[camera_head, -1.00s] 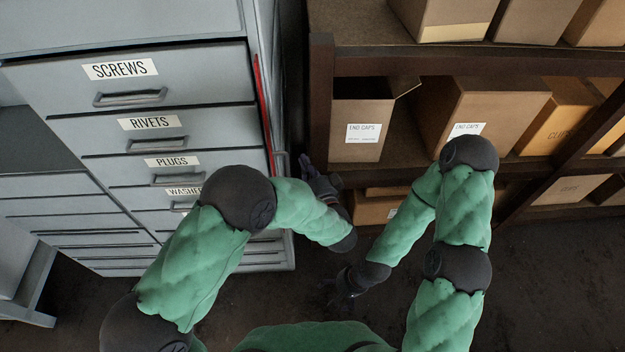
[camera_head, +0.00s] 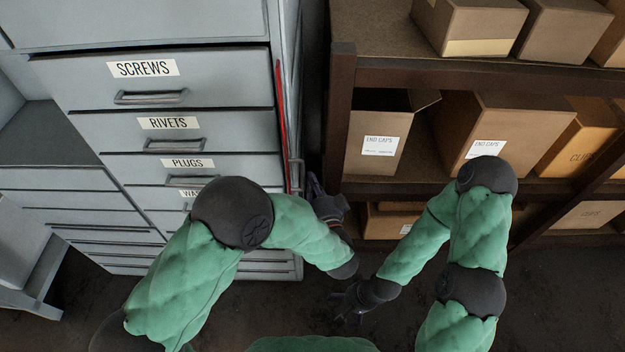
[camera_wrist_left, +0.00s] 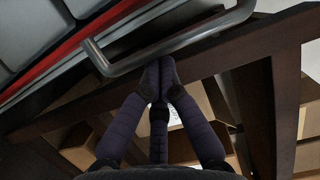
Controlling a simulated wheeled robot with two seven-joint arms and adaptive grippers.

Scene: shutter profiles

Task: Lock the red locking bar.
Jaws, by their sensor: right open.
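The red locking bar (camera_head: 282,125) is a thin upright strip along the right front edge of the grey drawer cabinet (camera_head: 150,208). In the left wrist view it runs diagonally at upper left (camera_wrist_left: 72,46). A grey metal handle (camera_wrist_left: 180,40) stands out beside it. My left gripper (camera_head: 317,188) is beside the cabinet's right edge, near the handle's lower end. In the left wrist view its fingertips (camera_wrist_left: 159,68) are drawn together just below the handle; I cannot tell whether they touch it. My right gripper (camera_head: 352,303) is open and empty, low over the floor.
A brown wooden shelf (camera_head: 455,75) with cardboard boxes (camera_head: 502,135) stands right of the cabinet, across a narrow dark gap. The labelled drawers look shut. Dark floor (camera_head: 560,300) is free at lower right.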

